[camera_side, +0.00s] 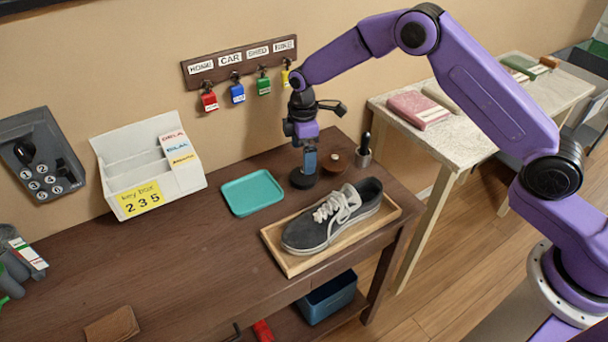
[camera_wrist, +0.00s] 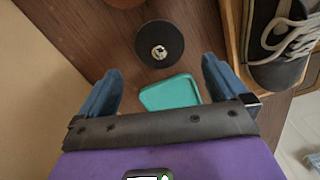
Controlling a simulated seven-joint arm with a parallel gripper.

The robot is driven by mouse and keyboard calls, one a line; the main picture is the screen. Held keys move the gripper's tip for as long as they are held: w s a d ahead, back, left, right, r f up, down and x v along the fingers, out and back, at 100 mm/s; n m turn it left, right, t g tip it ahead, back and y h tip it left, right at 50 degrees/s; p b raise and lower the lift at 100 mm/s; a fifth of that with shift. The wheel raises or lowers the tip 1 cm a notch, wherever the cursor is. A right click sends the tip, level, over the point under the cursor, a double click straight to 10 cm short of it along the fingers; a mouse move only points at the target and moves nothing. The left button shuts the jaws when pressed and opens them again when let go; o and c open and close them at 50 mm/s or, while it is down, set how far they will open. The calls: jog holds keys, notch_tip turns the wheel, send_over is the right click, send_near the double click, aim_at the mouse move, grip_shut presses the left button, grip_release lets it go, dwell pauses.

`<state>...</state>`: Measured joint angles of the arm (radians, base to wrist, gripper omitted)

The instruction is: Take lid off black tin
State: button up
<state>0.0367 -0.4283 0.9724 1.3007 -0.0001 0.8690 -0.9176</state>
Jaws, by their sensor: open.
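The black tin (camera_side: 303,180) stands on the dark wooden desk, behind the shoe tray. In the wrist view the black tin (camera_wrist: 172,35) shows from above as a black disc with a small silvery knob (camera_wrist: 159,52) at its centre, so its lid appears to be on. My gripper (camera_side: 309,168) is just above the tin, pointing down. In the wrist view my gripper (camera_wrist: 160,66) has its two blue fingers wide apart with nothing between them. The tin lies ahead of the fingertips in that picture. I cannot tell whether the fingers touch it; its side is partly hidden.
A wooden tray (camera_side: 388,216) holding a grey shoe (camera_side: 325,230) stands in front. A teal tray (camera_side: 252,192) lies left. Padlocks (camera_side: 237,93) hang behind. The desk's front left is mostly clear.

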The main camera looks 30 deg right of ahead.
jog(key=shift+f, duration=3.35)
jog(key=shift+a, duration=0.1)
jog(key=c, duration=0.8)
